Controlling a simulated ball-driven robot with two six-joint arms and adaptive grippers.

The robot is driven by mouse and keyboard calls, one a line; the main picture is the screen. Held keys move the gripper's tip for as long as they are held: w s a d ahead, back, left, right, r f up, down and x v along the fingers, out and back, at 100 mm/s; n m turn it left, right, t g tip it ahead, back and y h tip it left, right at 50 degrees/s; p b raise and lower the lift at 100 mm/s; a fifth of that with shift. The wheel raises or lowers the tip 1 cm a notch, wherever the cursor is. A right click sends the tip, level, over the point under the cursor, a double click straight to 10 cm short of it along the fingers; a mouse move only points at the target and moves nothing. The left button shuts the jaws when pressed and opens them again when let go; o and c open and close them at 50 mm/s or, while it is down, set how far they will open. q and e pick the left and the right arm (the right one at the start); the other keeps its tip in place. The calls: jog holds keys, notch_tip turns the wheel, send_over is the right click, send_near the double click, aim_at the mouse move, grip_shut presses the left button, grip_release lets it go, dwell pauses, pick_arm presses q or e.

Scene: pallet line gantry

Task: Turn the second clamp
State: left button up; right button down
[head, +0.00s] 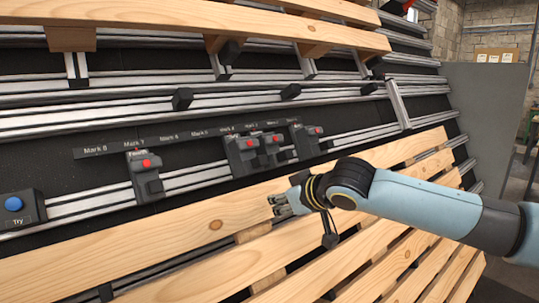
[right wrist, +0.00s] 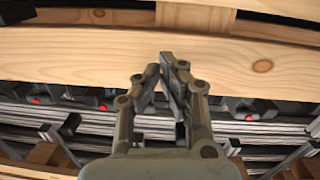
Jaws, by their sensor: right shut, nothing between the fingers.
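Several dark grey blocks with red buttons sit on a metal rail under a label strip. One block (head: 146,176) is under "Mark 7"; three more, a left (head: 238,158), a middle (head: 267,154) and a right one (head: 304,142), stand close together at the strip's right end. I cannot tell which is the second clamp. My right gripper (head: 279,204) is shut and empty in front of the upper plank of the lower pallet, below the group of three. In the right wrist view its fingertips (right wrist: 172,62) point at a plank. My left gripper is not in view.
A blue "Try" button (head: 14,204) is at the far left. The lower pallet's planks (head: 130,250) and an upper pallet (head: 210,18) border the rails. Small black pieces (head: 182,98) sit on the higher rail. A grey panel (head: 485,110) stands at the right.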

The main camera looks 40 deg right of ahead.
jog(key=w+d+r+t, duration=0.1)
jog(key=w+d+r, duration=0.1)
jog(key=r, duration=0.1)
jog(key=w+d+r+t, duration=0.1)
jog(key=w+d+r, duration=0.1)
jog(key=d+r, duration=0.1)
jog(key=w+d+r+t, duration=0.1)
jog(key=w+d+r, duration=0.2)
jog(key=r, duration=0.1)
jog(key=shift+d+r+m, duration=0.15)
jog(key=shift+d+m, duration=0.1)
jog(key=shift+m, duration=0.05)
jog(key=w+d+r+t, duration=0.2)
jog(key=d+r, duration=0.2)
jog(key=r, duration=0.3)
jog(key=b, duration=0.9)
send_over(270, 138)
jog(key=w, duration=0.2)
jog(key=shift+w+f, duration=0.1)
jog(key=shift+f, duration=0.55)
jog(key=shift+s+f+b, duration=0.3)
jog(key=shift+s+f, duration=0.05)
jog(key=shift+f, duration=0.25)
jog(key=shift+s+f+b, duration=0.25)
jog(key=shift+s+f, duration=0.1)
jog(key=shift+f, duration=0.25)
jog(key=shift+s+f+b, duration=0.4)
jog(key=shift+f+b, duration=0.05)
jog(key=shift+f, duration=0.05)
jog(key=shift+a, duration=0.1)
